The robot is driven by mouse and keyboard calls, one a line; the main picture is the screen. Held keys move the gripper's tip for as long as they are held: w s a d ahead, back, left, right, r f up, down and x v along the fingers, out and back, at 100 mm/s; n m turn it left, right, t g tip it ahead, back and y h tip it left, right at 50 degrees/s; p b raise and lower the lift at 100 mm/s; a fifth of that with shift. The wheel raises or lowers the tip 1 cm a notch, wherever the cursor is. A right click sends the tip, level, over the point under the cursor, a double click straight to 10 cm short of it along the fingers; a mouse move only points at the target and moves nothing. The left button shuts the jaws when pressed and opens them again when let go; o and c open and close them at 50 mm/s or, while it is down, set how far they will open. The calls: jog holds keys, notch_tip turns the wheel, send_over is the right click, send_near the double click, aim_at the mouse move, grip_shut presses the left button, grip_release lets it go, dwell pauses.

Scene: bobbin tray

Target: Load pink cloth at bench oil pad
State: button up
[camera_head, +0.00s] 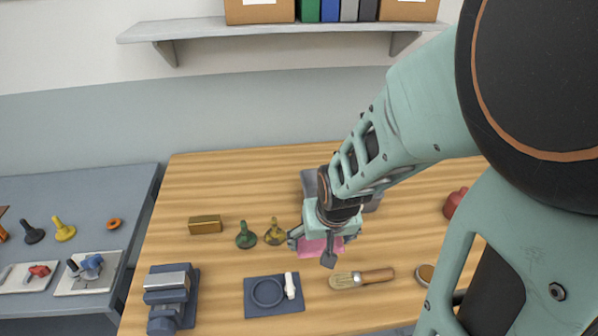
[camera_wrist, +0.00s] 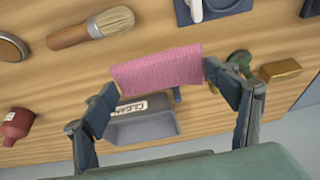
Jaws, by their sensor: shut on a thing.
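The pink cloth (camera_head: 312,247) is in my gripper (camera_head: 322,242) above the wooden bench, in front of the grey tray. In the wrist view the cloth (camera_wrist: 157,68) spans between the two fingers of my gripper (camera_wrist: 162,82), which are shut on its two ends. A dark blue square pad (camera_head: 252,306) with a round ring, which looks like the oil pad, lies at the front of the bench, left of and nearer than the cloth. A small white bottle-like item (camera_head: 290,286) is on its right side. The pad's edge also shows in the wrist view (camera_wrist: 235,6).
A grey tray labelled CLEAN (camera_wrist: 150,127) is partly hidden behind my arm in the head view. A brush (camera_head: 362,278), round tin (camera_head: 425,273), red bottle (camera_head: 453,203), green (camera_head: 245,238) and yellow (camera_head: 274,235) pieces, brass block (camera_head: 205,225) and blue device (camera_head: 170,295) surround it.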

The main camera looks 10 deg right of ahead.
jog(key=o, duration=0.4)
jog(key=c, duration=0.4)
jog(key=w+f, duration=0.3)
jog(key=shift+w+d+f, duration=0.15)
jog(key=shift+d+f, duration=0.1)
jog(key=shift+d, duration=0.15)
jog(key=shift+w+d+f, duration=0.2)
jog(key=shift+w+f, duration=0.05)
